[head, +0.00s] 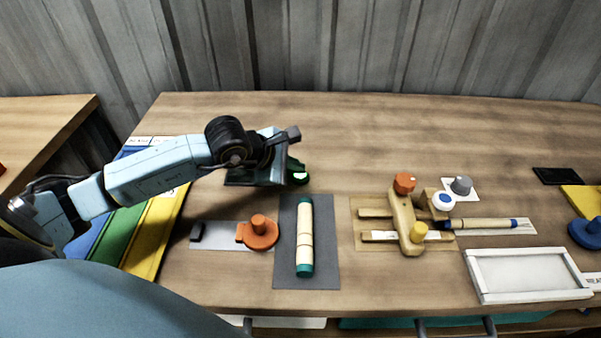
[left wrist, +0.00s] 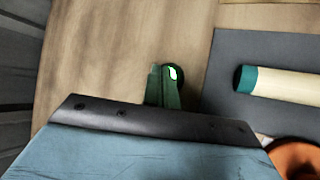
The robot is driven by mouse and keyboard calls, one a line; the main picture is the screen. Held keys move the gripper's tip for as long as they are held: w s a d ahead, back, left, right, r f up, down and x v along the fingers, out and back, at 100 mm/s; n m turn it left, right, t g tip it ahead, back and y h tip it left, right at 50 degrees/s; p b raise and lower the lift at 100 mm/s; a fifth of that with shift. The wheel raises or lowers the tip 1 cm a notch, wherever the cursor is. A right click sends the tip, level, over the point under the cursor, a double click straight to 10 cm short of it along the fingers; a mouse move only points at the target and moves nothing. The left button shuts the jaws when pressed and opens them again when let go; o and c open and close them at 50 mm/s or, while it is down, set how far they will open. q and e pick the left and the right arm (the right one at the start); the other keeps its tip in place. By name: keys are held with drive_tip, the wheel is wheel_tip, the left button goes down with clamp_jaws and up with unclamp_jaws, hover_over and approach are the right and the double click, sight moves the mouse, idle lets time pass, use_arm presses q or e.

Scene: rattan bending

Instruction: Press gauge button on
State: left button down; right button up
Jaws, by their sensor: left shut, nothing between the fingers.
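A dark green gauge (head: 299,173) stands on the table left of centre, with a bright white-green spot on its face. It also shows in the left wrist view (left wrist: 170,86), partly hidden behind the dark edge of my gripper body. My left gripper (head: 278,168) is shut and empty, close against the left side of the gauge in the head view. Its fingertips are hard to make out, and I cannot tell whether they touch the gauge or its button. My right gripper is not in view.
A cream rod with green ends (head: 305,240) lies on a dark grey mat (head: 323,272). An orange knobbed piece (head: 260,235) is left of it. A wooden jig (head: 404,222) and a white tray (head: 530,294) are at right. The table's back middle is clear.

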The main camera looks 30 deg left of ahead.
sight(296, 176)
use_arm(q)
drive_tip(key=shift+r, duration=0.1)
drive_tip(key=shift+r+p, duration=0.95)
drive_tip(key=shift+r, duration=0.5)
drive_tip(key=shift+r+p, duration=0.85)
drive_tip(key=shift+r, duration=0.65)
